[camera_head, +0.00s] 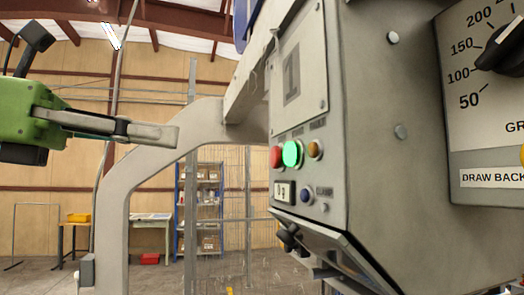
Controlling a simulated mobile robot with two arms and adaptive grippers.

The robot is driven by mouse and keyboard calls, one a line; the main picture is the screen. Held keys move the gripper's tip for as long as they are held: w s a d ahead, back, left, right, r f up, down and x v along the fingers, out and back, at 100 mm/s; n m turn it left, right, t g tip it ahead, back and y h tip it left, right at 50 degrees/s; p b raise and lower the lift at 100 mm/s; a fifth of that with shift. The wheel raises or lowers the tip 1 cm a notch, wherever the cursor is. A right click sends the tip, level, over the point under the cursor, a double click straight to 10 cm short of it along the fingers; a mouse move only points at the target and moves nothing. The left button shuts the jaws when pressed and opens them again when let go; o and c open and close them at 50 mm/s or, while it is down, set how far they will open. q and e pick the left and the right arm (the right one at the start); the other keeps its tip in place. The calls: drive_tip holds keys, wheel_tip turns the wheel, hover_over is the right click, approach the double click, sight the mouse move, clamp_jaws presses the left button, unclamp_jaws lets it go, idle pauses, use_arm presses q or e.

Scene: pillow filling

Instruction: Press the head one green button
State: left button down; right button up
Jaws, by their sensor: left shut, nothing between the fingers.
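The machine head (297,75) marked "1" is a grey metal housing right of centre. Its green button (292,154) looks bright and lit, between a red button (276,157) and an amber one (315,149). My left gripper (174,135) comes in from the left, with a green body and grey fingers. Its fingers are together with nothing visible between them. The fingertips point right, towards the buttons, and in the picture there is a clear gap between them and the green button. My right gripper is not in view.
A dial panel (487,100) is at the far right. A curved grey frame arm (118,195) stands below my gripper. A shelf (200,210) and a table (151,225) are far behind.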

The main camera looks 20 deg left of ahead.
sight(286, 154)
use_arm(q)
drive_tip(key=p+x, duration=0.4)
drive_tip(key=x, duration=1)
drive_tip(key=shift+w, duration=0.15)
